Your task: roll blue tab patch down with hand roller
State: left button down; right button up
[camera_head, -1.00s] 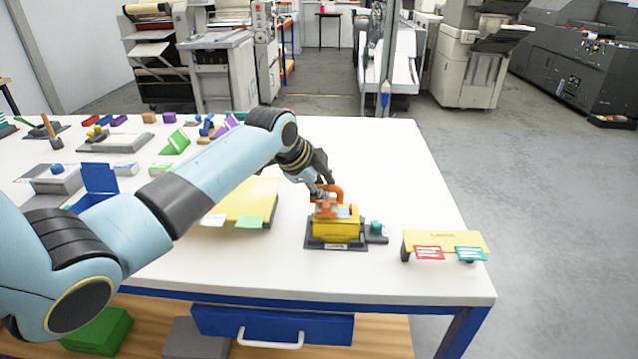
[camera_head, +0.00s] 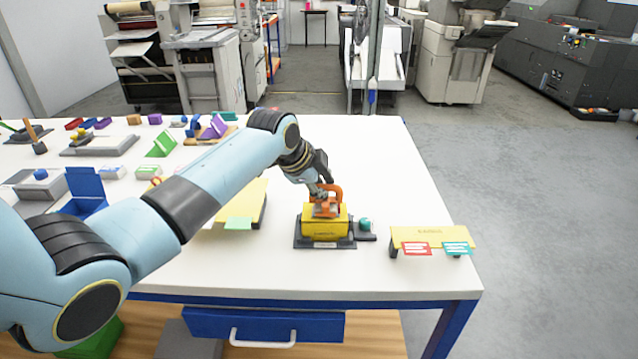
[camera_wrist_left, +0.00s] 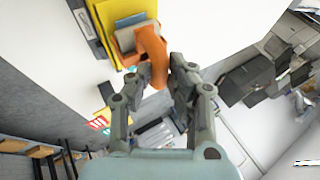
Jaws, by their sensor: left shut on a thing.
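My left gripper (camera_head: 322,188) is shut on the orange handle of the hand roller (camera_head: 326,207). The roller sits on or just over the top of a yellow block (camera_head: 325,229) in a dark base (camera_head: 300,243); I cannot tell if it presses. In the left wrist view, the gripper (camera_wrist_left: 158,80) has the orange handle (camera_wrist_left: 155,55) between its fingers. The grey roller lies beside the blue tab patch (camera_wrist_left: 130,20) on the yellow surface (camera_wrist_left: 103,30). In the head view the patch is mostly hidden by the roller. My right gripper is not in view.
A teal knob (camera_head: 365,224) stands right of the base. A yellow board (camera_head: 430,237) with red and teal tabs is at the table's right edge. Another yellow board (camera_head: 233,212) lies behind my arm. A blue open box (camera_head: 87,185) is left. The back right tabletop is clear.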

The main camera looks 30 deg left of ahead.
pick_arm(q)
jog(key=shift+s+a+p, duration=0.75)
jog(key=shift+a+p, duration=0.1)
jog(key=shift+a, duration=0.25)
jog(key=shift+s+a, duration=0.25)
jog(key=shift+a, duration=0.15)
notch_tip(320, 180, up, 7)
jog(key=shift+p, duration=0.3)
dwell(0.8)
